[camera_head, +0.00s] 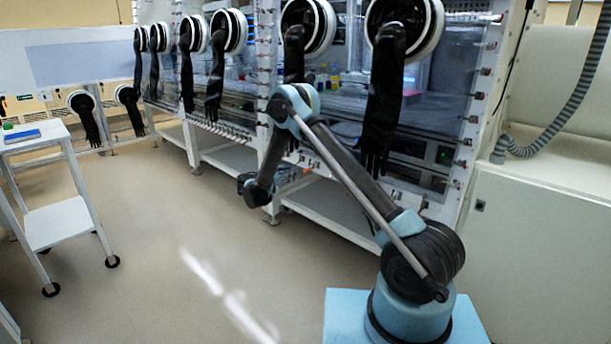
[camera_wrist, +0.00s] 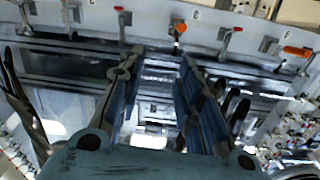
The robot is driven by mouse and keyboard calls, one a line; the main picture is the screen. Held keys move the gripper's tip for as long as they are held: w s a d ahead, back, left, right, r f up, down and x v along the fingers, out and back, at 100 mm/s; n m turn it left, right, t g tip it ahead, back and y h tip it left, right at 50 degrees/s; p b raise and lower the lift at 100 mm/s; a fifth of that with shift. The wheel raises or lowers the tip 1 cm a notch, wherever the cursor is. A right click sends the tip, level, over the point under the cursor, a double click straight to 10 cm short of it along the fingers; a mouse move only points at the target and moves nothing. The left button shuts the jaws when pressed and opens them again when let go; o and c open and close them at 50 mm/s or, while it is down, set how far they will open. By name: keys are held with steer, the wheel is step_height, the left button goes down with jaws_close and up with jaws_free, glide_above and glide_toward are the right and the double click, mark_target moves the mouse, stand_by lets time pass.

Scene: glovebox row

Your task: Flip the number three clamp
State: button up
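In the wrist view a row of toggle clamps runs along the pale frame at the top. Two with grey handles (camera_wrist: 123,18) (camera_wrist: 228,38) and two with orange-red tips (camera_wrist: 178,27) (camera_wrist: 297,52) show there. No number is readable, so I cannot tell which is number three. My gripper (camera_wrist: 157,62) is open and empty, its two blue-grey fingers wide apart. Its tips appear below the clamp row in the picture, and I see no contact. In the head view my gripper (camera_head: 246,186) hangs low before the glovebox row, its fingers hard to make out.
Black gloves (camera_head: 383,105) hang from round ports on the glovebox front. More red-tipped clamps (camera_head: 487,71) line the right panel edge. A white wheeled cart (camera_head: 58,222) stands at left with a blue item (camera_head: 22,136) on top. The floor (camera_head: 165,235) between is clear.

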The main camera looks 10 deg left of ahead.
steer(key=t, duration=0.2)
glide_toward(305, 171)
steer(key=shift+m, duration=0.4)
steer(key=x, duration=1)
steer(key=shift+w+f, duration=0.35)
steer(key=shift+w, duration=0.15)
jaws_close()
